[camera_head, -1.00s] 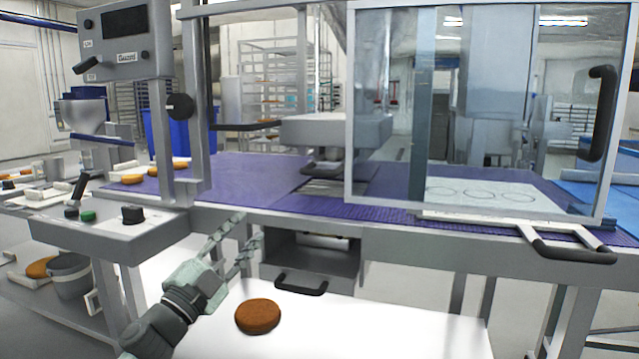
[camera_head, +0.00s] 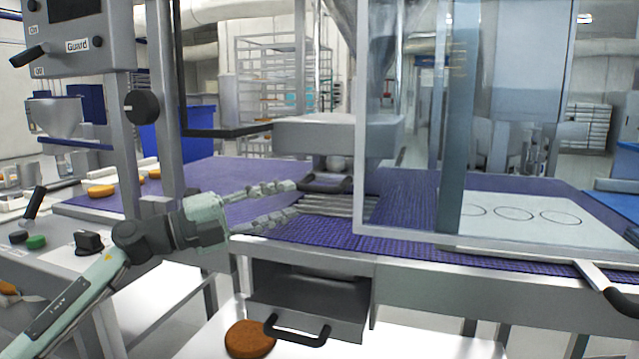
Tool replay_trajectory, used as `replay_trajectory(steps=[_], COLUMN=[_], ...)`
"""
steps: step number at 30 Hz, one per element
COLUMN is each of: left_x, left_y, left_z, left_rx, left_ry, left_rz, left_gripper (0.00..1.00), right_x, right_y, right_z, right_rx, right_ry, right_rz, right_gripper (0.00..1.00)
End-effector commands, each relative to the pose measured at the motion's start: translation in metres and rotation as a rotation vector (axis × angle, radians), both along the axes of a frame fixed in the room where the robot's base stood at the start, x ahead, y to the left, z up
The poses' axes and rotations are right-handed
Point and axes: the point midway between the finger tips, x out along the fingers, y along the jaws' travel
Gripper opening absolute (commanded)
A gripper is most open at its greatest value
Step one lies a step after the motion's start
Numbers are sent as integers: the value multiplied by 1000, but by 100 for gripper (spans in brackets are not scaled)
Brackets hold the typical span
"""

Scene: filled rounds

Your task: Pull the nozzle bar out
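Under the grey depositor head (camera_head: 312,136) is a low fitting with a dark handle (camera_head: 326,184), which I take to be the nozzle bar. It sits above the purple belt, behind the clear guard's left edge. My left gripper (camera_head: 297,201) reaches in from the left over the belt, its two fingers apart and pointing right. Its fingertips are close to the dark handle's left end; I cannot tell whether they touch it. Nothing shows between the fingers. My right gripper is not in view.
The clear guard (camera_head: 357,120) stands to the right, with a sheet marked with circles behind it. Below the belt (camera_head: 400,215) is a grey drawer (camera_head: 306,300) with a black handle. A brown round (camera_head: 248,340) lies on the white surface below. A control panel (camera_head: 75,35) stands left.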

Motion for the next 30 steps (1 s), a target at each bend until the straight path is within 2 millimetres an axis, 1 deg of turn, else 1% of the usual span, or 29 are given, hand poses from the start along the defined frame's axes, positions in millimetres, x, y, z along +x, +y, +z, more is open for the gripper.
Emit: replay_trajectory(steps=[5,8,12,18,23,30], left_x=[2,7,18,30,34,34], left_y=[-5,-16,-37,-61,-69,-70], left_z=[2,4,8,10,11,10], left_rx=[-3,-2,-4,-3,-2,-2], left_ry=[-1,-1,-1,-1,0,-1], left_rz=[-1,-2,-3,-1,0,0], left_gripper=[34,34,34,34,34,34], right_x=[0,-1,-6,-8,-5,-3], right_y=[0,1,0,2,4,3], right_z=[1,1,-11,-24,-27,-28], right_rx=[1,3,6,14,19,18], right_ry=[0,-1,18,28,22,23], right_rz=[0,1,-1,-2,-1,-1], right_gripper=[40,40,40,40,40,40])
